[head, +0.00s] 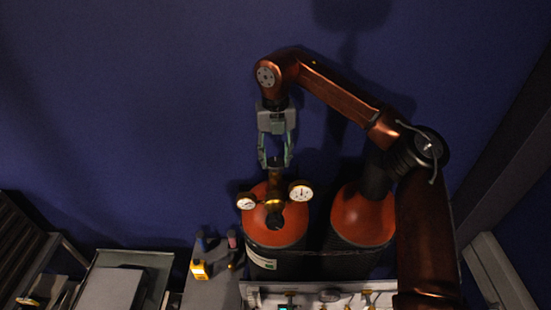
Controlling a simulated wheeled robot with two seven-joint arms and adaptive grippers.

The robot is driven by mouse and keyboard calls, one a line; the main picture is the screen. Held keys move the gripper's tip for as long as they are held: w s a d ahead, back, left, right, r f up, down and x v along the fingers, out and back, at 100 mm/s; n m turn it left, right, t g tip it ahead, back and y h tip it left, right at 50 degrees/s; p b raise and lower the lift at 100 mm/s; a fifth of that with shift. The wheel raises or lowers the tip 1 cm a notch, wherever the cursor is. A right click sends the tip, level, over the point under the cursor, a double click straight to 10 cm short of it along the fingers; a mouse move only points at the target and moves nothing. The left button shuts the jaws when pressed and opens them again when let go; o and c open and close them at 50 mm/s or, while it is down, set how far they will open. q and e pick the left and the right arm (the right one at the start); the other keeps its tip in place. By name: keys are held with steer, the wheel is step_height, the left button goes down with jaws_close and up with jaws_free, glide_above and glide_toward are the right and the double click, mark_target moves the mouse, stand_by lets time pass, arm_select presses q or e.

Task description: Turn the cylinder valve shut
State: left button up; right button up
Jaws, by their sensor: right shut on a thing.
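Two gas cylinders with orange-red tops stand side by side in the head view. The left cylinder (262,235) carries a brass valve (274,184) with two white-faced gauges, a left gauge (246,203) and a right gauge (301,193). My right gripper (276,161) points down from above, its fingers shut on the top of the cylinder valve. The exact contact at the fingertips is small and dark. The right cylinder (361,219) stands beside it, partly behind my right arm. My left gripper is not in view.
A strap (330,252) runs across the cylinders. A yellow device (199,269) and small bottles (232,239) stand left of the cylinders. A grey tray or case (112,287) lies at lower left. A panel with fittings (330,296) is in front. The blue wall is behind.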

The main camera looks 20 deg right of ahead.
mark_target(276, 162)
steer(key=shift+f, duration=0.2)
steer(key=o, duration=1.2)
steer(key=shift+w, duration=0.1)
steer(key=shift+c, duration=0.2)
steer(key=shift+r, duration=0.1)
step_height(276, 162, up, 12)
